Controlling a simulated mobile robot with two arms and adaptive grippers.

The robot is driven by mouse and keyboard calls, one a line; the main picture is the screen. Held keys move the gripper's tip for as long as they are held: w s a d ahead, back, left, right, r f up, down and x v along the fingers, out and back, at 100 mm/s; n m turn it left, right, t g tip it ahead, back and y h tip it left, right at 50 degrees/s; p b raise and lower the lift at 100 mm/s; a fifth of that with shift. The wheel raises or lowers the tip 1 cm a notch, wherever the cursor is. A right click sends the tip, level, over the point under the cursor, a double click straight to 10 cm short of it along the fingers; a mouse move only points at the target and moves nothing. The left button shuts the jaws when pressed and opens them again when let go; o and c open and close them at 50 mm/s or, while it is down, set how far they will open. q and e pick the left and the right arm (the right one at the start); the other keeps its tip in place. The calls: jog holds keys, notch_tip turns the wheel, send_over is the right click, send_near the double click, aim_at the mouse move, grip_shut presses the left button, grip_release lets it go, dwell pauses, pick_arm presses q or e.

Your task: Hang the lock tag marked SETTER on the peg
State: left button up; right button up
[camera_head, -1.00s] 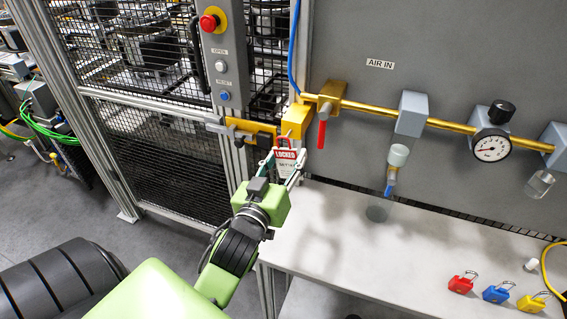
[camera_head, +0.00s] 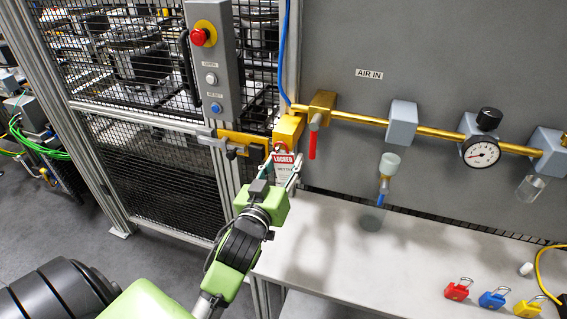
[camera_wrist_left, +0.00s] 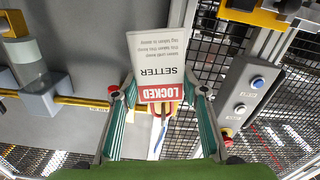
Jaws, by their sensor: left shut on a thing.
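The lock tag (camera_head: 284,170), white with a red LOCKED band, is held upright by my left gripper (camera_head: 280,172) in front of the fence post. In the left wrist view the tag (camera_wrist_left: 158,55) appears upside down and reads SETTER. The fingers of the left gripper (camera_wrist_left: 158,92) are at both sides of it, shut on it. Just above the tag in the head view is a yellow block (camera_head: 288,128) beside the gate latch. I cannot make out the peg clearly; the tag and fingers cover part of that area. My right gripper is out of view.
A red-handled valve (camera_head: 313,135) and brass air pipe (camera_head: 357,118) are close on the right. A button box (camera_head: 211,75) hangs above left. The white bench (camera_head: 345,255) below is mostly clear, with red, blue and yellow padlocks (camera_head: 492,299) at its right.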

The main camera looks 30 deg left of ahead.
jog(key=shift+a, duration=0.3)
pick_arm(q)
jog(key=o, duration=0.9)
jog(key=v, duration=1.2)
jog(key=shift+s, duration=0.1)
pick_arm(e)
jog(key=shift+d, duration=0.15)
